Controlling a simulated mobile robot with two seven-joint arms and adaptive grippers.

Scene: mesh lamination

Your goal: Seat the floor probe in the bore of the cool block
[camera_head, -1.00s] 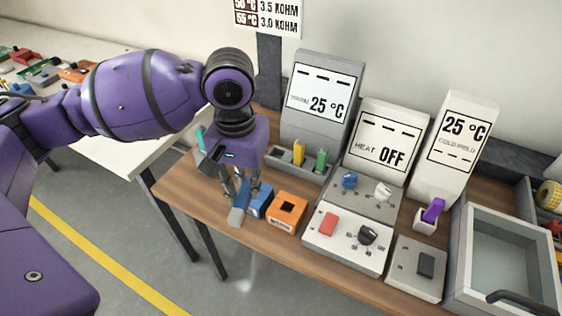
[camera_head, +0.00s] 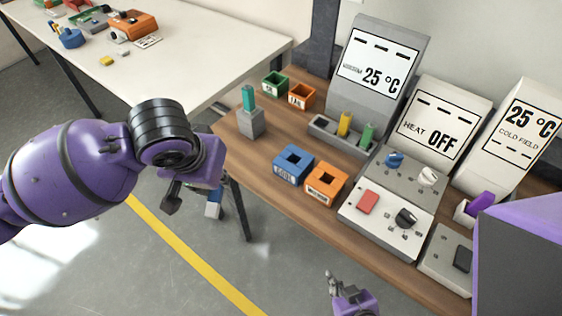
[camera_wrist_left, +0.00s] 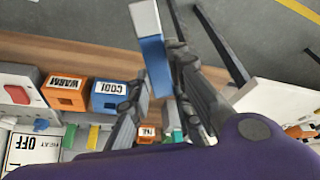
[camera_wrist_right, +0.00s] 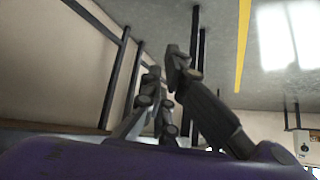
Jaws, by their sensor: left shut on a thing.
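The cool block (camera_head: 286,174) is a blue cube labelled COOL, with a dark square bore in its top. It stands near the table's front edge and also shows in the left wrist view (camera_wrist_left: 107,101). My left gripper (camera_head: 197,200) is off the table's left front edge, over the floor. It is shut on the floor probe (camera_head: 213,209), a blue body with a pale grey end, apart from the block. The left wrist view shows the probe (camera_wrist_left: 153,55) between the fingers. My right gripper (camera_head: 350,289) is low in front of the table. Its finger gap is unclear.
An orange WARM block (camera_head: 325,186) stands right of the cool block. A grey holder (camera_head: 250,123) with a teal piece stands at the table's left end. A control panel (camera_head: 383,216) with knobs and a red button lies right. Bare wood surrounds the cool block's left side.

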